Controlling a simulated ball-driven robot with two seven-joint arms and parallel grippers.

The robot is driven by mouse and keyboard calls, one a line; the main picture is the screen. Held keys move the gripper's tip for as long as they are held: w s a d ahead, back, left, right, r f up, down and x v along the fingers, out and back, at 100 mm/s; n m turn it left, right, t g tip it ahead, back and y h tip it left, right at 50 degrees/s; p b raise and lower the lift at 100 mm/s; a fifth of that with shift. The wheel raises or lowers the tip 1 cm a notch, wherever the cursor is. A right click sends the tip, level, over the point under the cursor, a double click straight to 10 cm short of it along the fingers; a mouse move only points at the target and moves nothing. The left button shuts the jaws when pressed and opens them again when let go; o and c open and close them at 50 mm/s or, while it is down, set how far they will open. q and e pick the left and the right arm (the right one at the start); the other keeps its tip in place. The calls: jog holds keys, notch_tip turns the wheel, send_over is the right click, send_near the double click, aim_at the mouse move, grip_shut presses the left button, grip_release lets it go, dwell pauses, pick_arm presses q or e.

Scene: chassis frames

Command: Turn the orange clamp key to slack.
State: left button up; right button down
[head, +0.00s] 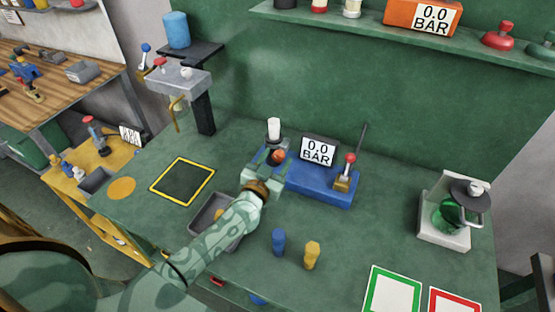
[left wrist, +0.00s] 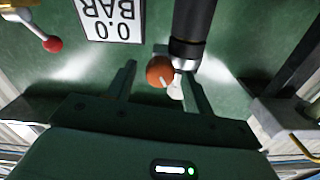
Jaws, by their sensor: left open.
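The orange clamp key (head: 278,156) is a small rounded knob beside an upright post with a white top (head: 274,128), left of the blue gauge unit (head: 318,185). In the left wrist view the key (left wrist: 158,71) shows as an orange-brown knob with a pale mark, next to the post's dark cylinder (left wrist: 194,25). My left gripper (head: 268,165) is at the key. Its open fingers (left wrist: 159,84) stand on either side of the knob in the left wrist view. I cannot tell whether either finger touches it. My right gripper is not in view.
The gauge display (head: 318,151) reads 0.0 BAR, with a red-knobbed lever (head: 348,170) to its right. A grey tray (head: 205,214) lies near my left forearm. A blue peg (head: 278,241) and a yellow peg (head: 312,255) stand in front. The bench between gauge unit and white stand (head: 442,238) is clear.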

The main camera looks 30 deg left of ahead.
pick_arm(q)
jog(key=shift+w, duration=0.7)
jog(key=c, duration=1)
